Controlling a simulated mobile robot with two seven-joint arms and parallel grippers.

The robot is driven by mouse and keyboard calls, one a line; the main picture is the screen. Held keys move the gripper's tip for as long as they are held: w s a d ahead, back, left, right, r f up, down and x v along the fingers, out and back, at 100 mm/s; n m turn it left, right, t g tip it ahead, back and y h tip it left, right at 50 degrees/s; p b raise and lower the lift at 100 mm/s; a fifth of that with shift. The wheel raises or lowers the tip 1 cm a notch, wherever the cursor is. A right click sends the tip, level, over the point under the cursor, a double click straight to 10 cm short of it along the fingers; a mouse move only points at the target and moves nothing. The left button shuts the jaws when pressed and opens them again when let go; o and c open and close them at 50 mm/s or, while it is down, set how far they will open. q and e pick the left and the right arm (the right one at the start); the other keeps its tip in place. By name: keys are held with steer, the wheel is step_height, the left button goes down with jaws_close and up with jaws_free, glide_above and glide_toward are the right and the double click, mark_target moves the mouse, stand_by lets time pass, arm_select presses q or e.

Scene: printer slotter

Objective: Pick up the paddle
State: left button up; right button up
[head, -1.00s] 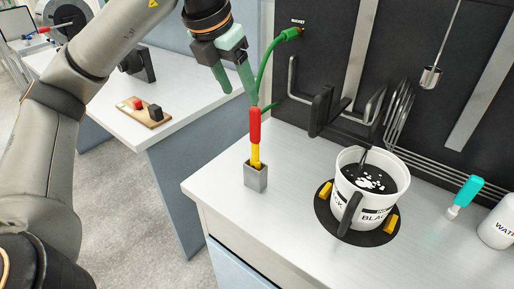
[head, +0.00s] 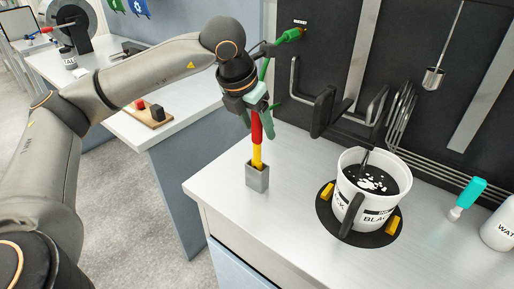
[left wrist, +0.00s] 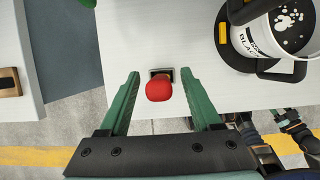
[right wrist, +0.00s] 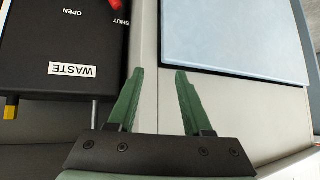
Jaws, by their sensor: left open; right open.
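The paddle (head: 257,140), as I take it, has a red handle and a yellow shaft. It stands upright in a small grey holder (head: 257,178) on the counter, its lower end hidden. My left gripper (head: 258,119) points down at the red handle and is open. In the left wrist view the red handle top (left wrist: 158,89) sits between the two green fingers, with a gap on each side. My right gripper (right wrist: 160,72) is open and empty in the right wrist view, away from the paddle.
A white bucket (head: 352,208) of black liquid stands on a dark round base to the right. A green cable, hooks and a wire rack are on the black panel behind. A turquoise-handled tool (head: 468,192) lies farther right. A black WASTE box (right wrist: 60,60) is near my right gripper.

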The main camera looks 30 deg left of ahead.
arm_select(q)
jaws_close()
stand_by(0.4)
